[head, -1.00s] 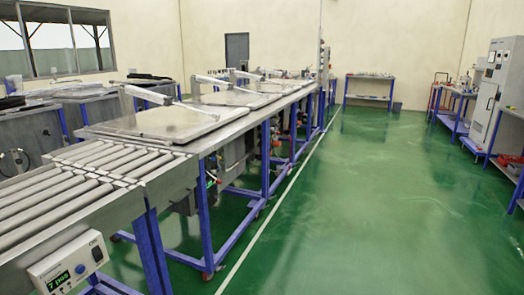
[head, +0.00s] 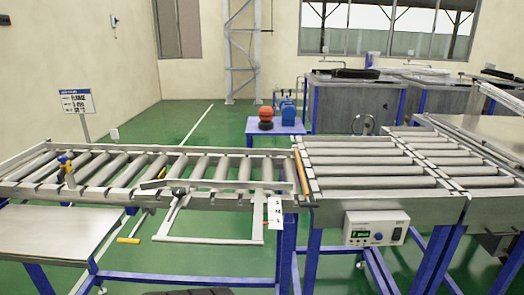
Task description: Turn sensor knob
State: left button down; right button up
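The sensor control box (head: 374,217) is a pale grey box mounted under the front edge of the roller conveyor, right of centre in the head view. The knob's setting is too small to read. Neither of my grippers is in view, and nothing touches the box.
The roller conveyor (head: 367,183) runs across the view on blue legs. A white hinged frame (head: 210,239) and a hanging tag (head: 275,213) stick out at its front. A metal side table (head: 45,230) stands at the left. Green floor shows behind the conveyor.

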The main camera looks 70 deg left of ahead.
aim_at(62, 158)
jog(key=u, duration=3.5)
jog(key=i+j, duration=0.25)
jog(key=i, duration=0.2)
jog(key=i+j+z, duration=0.1)
jog(key=i+j, duration=0.2)
jog(key=i, duration=0.15)
